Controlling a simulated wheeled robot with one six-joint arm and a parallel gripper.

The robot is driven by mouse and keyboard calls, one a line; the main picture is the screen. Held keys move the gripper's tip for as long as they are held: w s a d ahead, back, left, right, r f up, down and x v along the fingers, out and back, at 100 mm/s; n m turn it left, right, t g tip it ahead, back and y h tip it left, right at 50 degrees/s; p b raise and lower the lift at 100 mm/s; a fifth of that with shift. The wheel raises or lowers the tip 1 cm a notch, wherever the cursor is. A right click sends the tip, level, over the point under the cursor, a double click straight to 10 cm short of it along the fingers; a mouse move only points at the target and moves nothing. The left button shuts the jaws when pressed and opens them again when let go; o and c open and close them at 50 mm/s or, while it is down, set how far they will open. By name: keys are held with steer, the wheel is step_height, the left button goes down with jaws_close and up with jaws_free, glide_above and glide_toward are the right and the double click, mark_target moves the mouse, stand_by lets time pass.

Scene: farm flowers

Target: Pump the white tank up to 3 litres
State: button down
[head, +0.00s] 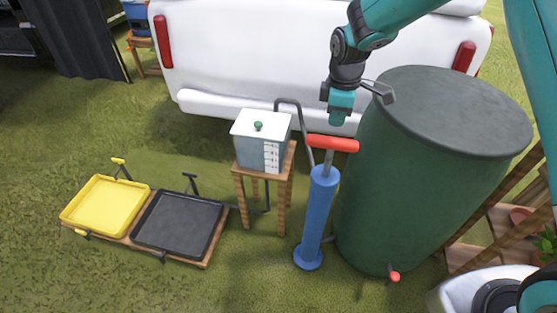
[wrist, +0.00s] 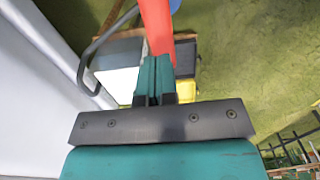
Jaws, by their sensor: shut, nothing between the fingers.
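The white tank (head: 262,138) is a box with a white lid, a green knob and level marks on its front, standing on a small wooden stand (head: 265,180). The liquid level in it is too small to read. The blue pump (head: 315,215) stands upright to its right, with a red handle (head: 333,144) on top of a grey rod, a short length of which shows. My gripper (head: 337,121) is shut and empty, pointing down just above the handle; contact cannot be told. In the wrist view the gripper (wrist: 154,65) has its fingers together, with the red handle (wrist: 157,25) beyond them.
A large green barrel (head: 425,180) stands close on the right of the pump. A white vehicle (head: 250,55) is behind. A yellow tray (head: 105,205) and a black tray (head: 178,222) lie at left. A grey hose (head: 300,115) rises by the tank. Grass in front is clear.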

mark_target(332, 140)
step_height(332, 140, up, 9)
steer(key=p, duration=0.2)
steer(key=shift+s+r, duration=0.15)
steer(key=shift+a, duration=0.1)
step_height(332, 140, down, 14)
steer(key=shift+f, duration=0.1)
stand_by(0.4)
step_height(332, 140, down, 10)
steer(key=b, duration=0.4)
steer(key=shift+s+r, duration=0.1)
steer(key=shift+r, duration=0.1)
